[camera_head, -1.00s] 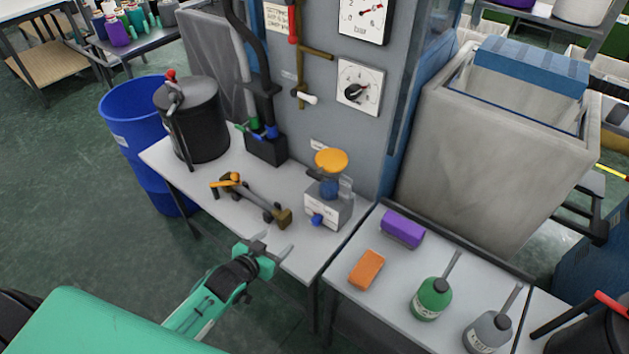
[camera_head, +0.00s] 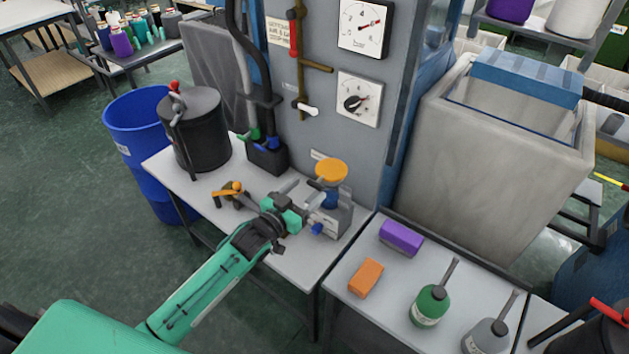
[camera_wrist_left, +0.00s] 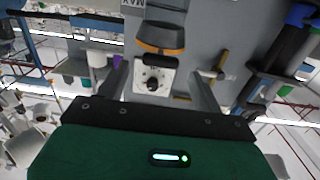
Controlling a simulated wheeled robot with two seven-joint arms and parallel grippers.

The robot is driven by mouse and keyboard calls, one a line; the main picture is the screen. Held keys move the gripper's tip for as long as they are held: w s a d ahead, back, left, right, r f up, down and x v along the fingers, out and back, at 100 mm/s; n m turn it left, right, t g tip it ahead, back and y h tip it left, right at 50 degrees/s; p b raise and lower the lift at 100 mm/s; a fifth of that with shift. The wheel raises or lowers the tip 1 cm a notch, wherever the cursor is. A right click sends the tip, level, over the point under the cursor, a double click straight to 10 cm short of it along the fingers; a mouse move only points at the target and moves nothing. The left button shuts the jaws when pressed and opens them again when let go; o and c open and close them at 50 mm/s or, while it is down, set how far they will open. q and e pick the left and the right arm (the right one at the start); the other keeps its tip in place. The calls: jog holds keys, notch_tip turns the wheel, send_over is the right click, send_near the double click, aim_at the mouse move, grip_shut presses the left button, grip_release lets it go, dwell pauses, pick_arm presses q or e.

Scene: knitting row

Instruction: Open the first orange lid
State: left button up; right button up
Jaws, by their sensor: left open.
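The orange lid (camera_head: 332,171) is a round disc on a blue neck above a small grey box (camera_head: 338,220) at the right end of the white table. It looks closed. In the left wrist view, the lid's orange rim (camera_wrist_left: 160,48) shows beyond the space between the two fingers. My left gripper (camera_head: 307,191) is open and empty, just left of the lid and slightly lower in the picture. It appears apart from the lid. My right gripper is not in view.
A grey panel with dials (camera_head: 359,98) stands directly behind the lid. A black pot (camera_head: 204,130) stands at the table's left end, beside a blue bin (camera_head: 135,125). A second table on the right holds an orange block (camera_head: 366,277), a purple block (camera_head: 401,238) and bottles.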

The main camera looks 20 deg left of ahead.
aim_at(313, 185)
pick_arm(q)
jog(key=shift+p+x, duration=0.3)
jog(key=shift+x, duration=1.9)
